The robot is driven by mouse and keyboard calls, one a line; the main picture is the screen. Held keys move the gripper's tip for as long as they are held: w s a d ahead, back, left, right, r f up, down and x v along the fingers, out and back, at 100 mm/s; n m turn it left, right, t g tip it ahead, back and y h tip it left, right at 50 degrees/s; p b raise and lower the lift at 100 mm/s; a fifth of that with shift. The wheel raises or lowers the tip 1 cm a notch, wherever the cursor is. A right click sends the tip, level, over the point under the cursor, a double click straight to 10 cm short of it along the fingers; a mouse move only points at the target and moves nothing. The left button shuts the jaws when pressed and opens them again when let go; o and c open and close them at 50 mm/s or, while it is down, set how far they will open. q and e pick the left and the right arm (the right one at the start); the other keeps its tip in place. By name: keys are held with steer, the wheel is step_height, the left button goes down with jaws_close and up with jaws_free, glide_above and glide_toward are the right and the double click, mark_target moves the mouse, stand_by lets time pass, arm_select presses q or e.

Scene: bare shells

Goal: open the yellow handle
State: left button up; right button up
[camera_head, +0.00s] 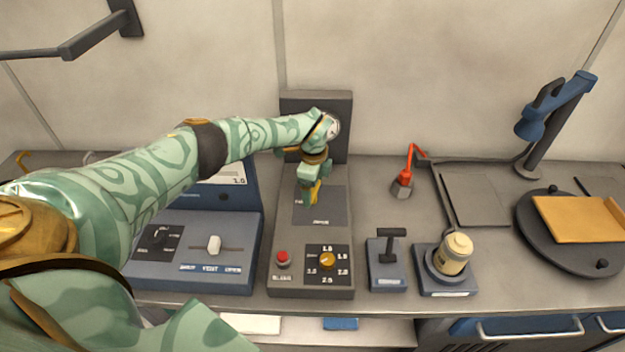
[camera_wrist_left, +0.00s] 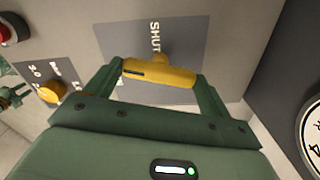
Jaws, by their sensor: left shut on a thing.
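The yellow handle (camera_head: 315,192) is a lever on a dark plate (camera_head: 330,209) on top of the grey unit in the middle of the bench. In the left wrist view the handle (camera_wrist_left: 158,73) lies crosswise between the two green fingers, beside the word SHUT on the plate. My left gripper (camera_head: 308,194) reaches down from above and is shut on the handle; it also shows in the left wrist view (camera_wrist_left: 160,82). The wrist and fingers hide part of the handle in the head view. My right gripper is not in view.
The grey unit also bears a red button (camera_head: 283,257) and an orange dial (camera_head: 327,260). A blue slider box (camera_head: 190,275) stands to its left. A small black T-handle (camera_head: 390,245) and a cream jar (camera_head: 455,250) stand to its right. A gauge (camera_wrist_left: 312,138) is close beside the gripper.

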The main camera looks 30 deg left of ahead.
arm_select(q)
steer(key=shift+r+n+p, duration=0.1)
steer(key=shift+n+p, duration=0.8)
steer(key=shift+n, duration=0.7)
steer(key=shift+w, duration=0.1)
steer(key=o, duration=0.9)
steer(key=shift+r+p, duration=0.3)
steer(key=shift+r, duration=0.1)
step_height(320, 180, up, 6)
steer(key=shift+f+p, duration=0.1)
steer(key=shift+p, duration=1)
step_height(320, 180, up, 10)
steer(key=shift+f, duration=0.2)
